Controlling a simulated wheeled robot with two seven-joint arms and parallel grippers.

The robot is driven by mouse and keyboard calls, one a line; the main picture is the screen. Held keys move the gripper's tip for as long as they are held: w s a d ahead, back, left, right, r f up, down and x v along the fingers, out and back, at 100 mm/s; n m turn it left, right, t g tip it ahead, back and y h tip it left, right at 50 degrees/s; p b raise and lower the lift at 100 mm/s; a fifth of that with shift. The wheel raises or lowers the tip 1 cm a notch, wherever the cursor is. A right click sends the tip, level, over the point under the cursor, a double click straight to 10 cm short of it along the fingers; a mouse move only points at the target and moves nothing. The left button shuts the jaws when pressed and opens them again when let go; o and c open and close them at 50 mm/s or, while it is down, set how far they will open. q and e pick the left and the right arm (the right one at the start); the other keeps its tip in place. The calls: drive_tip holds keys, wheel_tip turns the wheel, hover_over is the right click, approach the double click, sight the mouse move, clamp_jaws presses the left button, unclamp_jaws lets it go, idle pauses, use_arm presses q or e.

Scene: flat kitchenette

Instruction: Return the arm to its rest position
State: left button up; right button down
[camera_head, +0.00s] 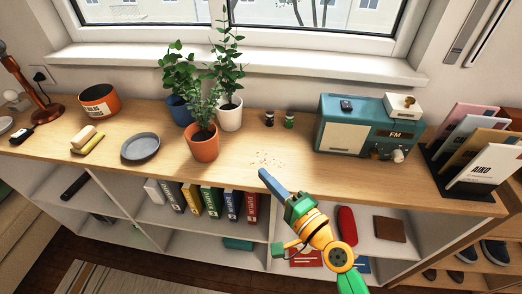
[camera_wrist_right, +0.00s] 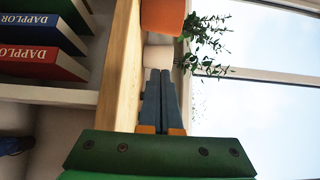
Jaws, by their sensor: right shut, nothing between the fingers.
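My right gripper (camera_head: 264,173) reaches in from the lower right of the head view, just over the front edge of the wooden counter (camera_head: 330,176). Its blue-grey fingers are together with nothing between them. In the right wrist view the fingers (camera_wrist_right: 161,75) lie side by side, pointing toward the plant pots. The right arm is green and yellow and hangs in front of the open shelves. My left gripper does not show in the head view.
Potted plants, among them one in an orange pot (camera_head: 203,143), stand behind the fingers. Brown crumbs (camera_head: 266,160) lie near the fingertips. A teal radio (camera_head: 364,128) stands to the right, a grey plate (camera_head: 140,147) to the left.

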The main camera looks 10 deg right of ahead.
drive_tip(key=s+a+f+n+g, duration=0.2)
drive_tip(key=s+f+n+g, duration=0.3)
drive_tip(key=f+n, duration=0.15)
drive_tip(key=s+d+f+n+g+h, duration=0.7)
drive_tip(key=s+d+f+n+h, duration=0.15)
drive_tip(key=s+d, duration=0.45)
drive_tip(key=s+f+g, duration=0.2)
drive_tip(key=s+f, duration=0.1)
drive_tip(key=f, duration=1.3)
drive_tip(key=s+d+f+p, duration=0.1)
drive_tip(key=s+f, duration=0.9)
drive_tip(key=s, duration=0.2)
drive_tip(key=shift+s+d+g+p, duration=0.2)
drive_tip(key=shift+g+p, duration=0.1)
drive_tip(key=shift+g, duration=0.1)
